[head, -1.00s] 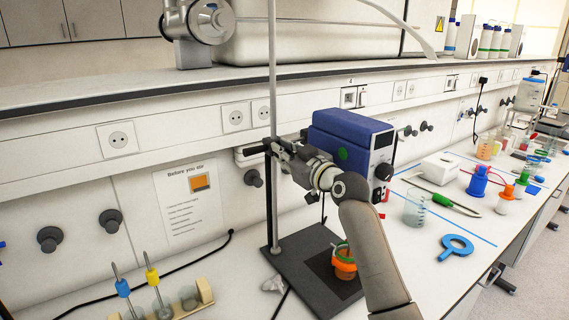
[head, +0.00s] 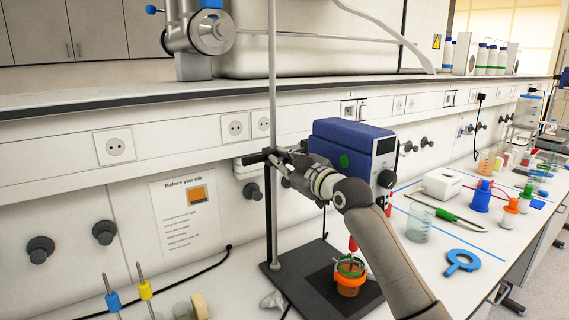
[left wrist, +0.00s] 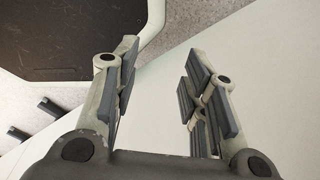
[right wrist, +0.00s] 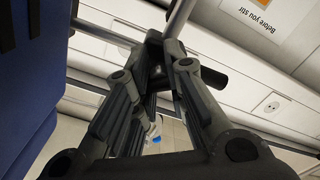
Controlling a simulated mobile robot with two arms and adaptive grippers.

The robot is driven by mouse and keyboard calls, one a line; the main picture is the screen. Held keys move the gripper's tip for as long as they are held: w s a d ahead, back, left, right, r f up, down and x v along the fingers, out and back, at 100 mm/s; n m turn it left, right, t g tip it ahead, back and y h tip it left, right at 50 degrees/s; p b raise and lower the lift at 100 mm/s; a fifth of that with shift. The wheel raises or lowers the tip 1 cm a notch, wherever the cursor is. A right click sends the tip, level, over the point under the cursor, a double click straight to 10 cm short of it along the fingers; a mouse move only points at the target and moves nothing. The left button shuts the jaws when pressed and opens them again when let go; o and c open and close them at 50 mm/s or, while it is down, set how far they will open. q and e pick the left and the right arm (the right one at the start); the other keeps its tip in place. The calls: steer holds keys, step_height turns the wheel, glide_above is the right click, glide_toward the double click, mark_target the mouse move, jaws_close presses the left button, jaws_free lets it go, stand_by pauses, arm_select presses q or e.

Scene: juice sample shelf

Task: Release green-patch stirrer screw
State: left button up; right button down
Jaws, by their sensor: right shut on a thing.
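The stirrer is a blue box (head: 338,133) with a round green patch (head: 344,161) on its side, held beside a tall metal rod (head: 272,90). A dark clamp screw handle (head: 253,159) sticks out left of the rod. My right gripper (head: 282,163) is at this clamp, shut on the screw, and its fingers hide most of it. In the right wrist view the fingertips (right wrist: 160,52) close on a dark part beside the rod. My left gripper (left wrist: 160,80) is open and empty in the left wrist view, over a pale surface.
Below the stirrer, an orange holder (head: 350,284) with a green-rimmed vessel stands on the dark stand base (head: 300,285).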

steer(key=c, duration=0.7)
jaws_free()
steer(key=v, duration=1.2)
